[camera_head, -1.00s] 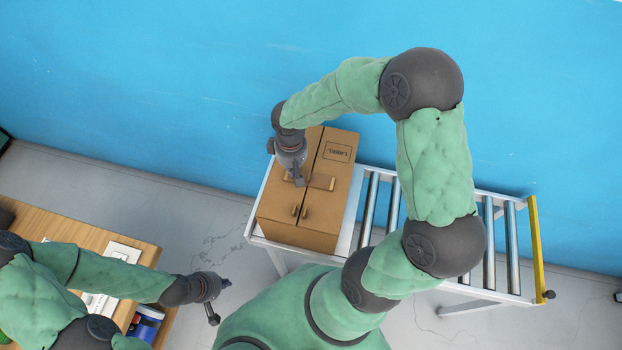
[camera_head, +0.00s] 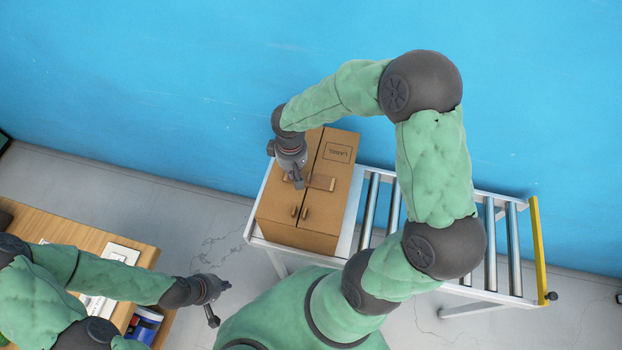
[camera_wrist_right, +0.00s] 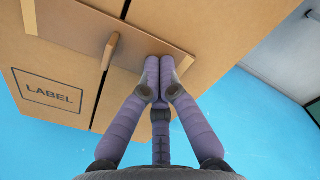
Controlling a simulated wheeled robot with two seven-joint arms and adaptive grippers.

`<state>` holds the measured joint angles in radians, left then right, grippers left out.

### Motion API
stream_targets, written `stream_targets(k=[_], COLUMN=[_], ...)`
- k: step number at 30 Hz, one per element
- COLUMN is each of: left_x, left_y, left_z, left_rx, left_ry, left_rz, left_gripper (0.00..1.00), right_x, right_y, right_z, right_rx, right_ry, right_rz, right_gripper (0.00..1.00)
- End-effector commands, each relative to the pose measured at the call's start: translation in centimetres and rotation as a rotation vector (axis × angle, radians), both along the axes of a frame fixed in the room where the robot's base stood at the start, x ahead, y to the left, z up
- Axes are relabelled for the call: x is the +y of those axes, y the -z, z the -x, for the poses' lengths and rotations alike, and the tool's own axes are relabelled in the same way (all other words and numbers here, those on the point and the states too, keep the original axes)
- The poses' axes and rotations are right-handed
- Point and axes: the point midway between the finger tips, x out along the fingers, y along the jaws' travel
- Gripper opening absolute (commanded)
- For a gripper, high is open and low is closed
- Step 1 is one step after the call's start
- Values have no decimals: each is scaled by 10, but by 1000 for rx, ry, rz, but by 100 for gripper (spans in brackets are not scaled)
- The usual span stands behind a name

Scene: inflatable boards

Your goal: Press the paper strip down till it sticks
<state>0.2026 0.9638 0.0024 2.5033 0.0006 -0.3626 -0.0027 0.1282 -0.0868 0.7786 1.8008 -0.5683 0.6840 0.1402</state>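A closed brown cardboard box (camera_head: 331,214) with a centre seam stands on the left end of the roller conveyor. A brown paper strip (camera_head: 322,182) lies across the seam on its top; it also shows in the right wrist view (camera_wrist_right: 80,35). My right gripper (camera_head: 298,182) is over the strip's left part. In the right wrist view its fingertips (camera_wrist_right: 161,66) are together, at the strip near one end, and appear to touch it. Nothing shows between them. My left gripper (camera_head: 218,303) is open and empty, left of the conveyor, with its fingers spread apart.
The conveyor's bare rollers (camera_head: 490,245) extend right to a yellow end bar (camera_head: 540,250). A wooden table (camera_head: 60,232) with papers and a blue item (camera_head: 146,322) is at the lower left. A blue wall stands behind. Small upright tabs (camera_head: 305,212) show on the box.

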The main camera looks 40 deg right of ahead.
Motion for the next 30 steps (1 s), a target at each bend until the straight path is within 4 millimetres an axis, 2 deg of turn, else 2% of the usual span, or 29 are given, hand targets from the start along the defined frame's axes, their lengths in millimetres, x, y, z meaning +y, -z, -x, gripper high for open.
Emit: stream_targets(k=[5, 30], left_x=[0, 0], left_y=[-3, -45], left_z=[0, 0], left_rx=[0, 0], left_ry=[0, 0], left_rz=[0, 0], left_gripper=[0, 0], right_x=[0, 0], right_y=[-4, -60], right_z=[0, 0], right_rx=[0, 0], right_ry=[0, -1], right_rz=[0, 0], right_gripper=[0, 0])
